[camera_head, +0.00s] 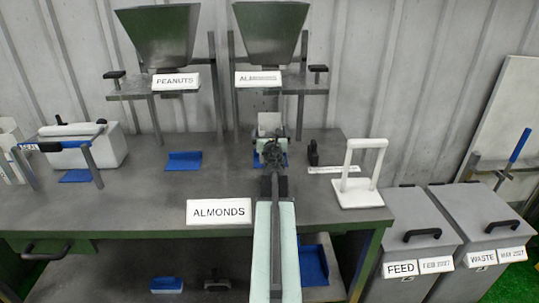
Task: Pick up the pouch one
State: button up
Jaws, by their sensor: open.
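My arm reaches from the bottom edge over the grey bench, and my gripper (270,148) is over the bench below the right-hand hopper. The gripper is open; its fingertips are small and partly hidden by my own wrist. A small pale, upright thing (270,121) shows just beyond the gripper. It may be the pouch, but I cannot tell, nor whether the gripper touches it. No other thing in view is clearly a pouch. Edges of something blue show beside and under the gripper, mostly hidden.
Two green hoppers (160,35) stand behind the grey bench (130,205). A blue tray (184,161) lies left of my gripper. A white frame stand (361,172) is on the right. A sealer-like white box (108,150) is at left. FEED (412,232) and WASTE (480,225) bins stand right.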

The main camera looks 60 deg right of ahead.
jog(key=shift+w+d, duration=0.2)
jog(key=shift+d, duration=0.15)
jog(key=shift+a, duration=0.1)
jog(key=shift+c, duration=0.7)
jog(key=c, duration=1.9)
jog(key=shift+o, duration=0.2)
